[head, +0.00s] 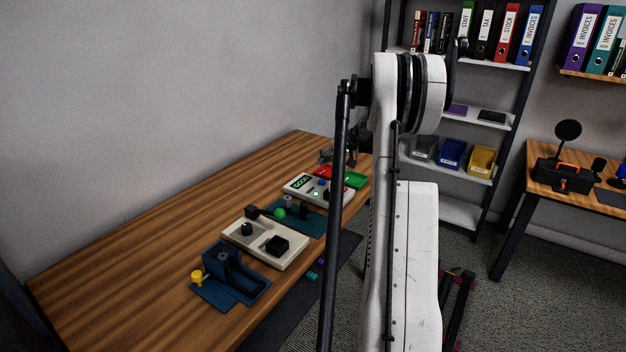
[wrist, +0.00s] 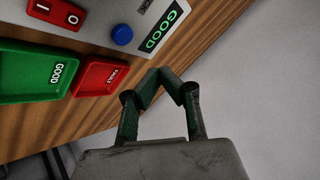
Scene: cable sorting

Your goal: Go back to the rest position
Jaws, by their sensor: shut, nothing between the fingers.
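My gripper (wrist: 160,74) shows in the wrist view with its dark green fingers bent inward and their tips together. It is shut and empty. It is above the wooden workbench (wrist: 225,22), apart from the green GOOD tray (wrist: 40,88) and the red FAULT tray (wrist: 98,76) to its left. In the head view my white arm stands upright across the middle of the picture, and my gripper is mostly hidden behind it near the bench's far end.
On the bench (head: 130,245) stand a tester with a lit display (head: 303,184), a beige device (head: 240,240) and a blue fixture (head: 245,287). A yellow knob (head: 197,277) is at the near end. A shelf rack (head: 463,211) and a second desk (head: 540,160) stand to the right.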

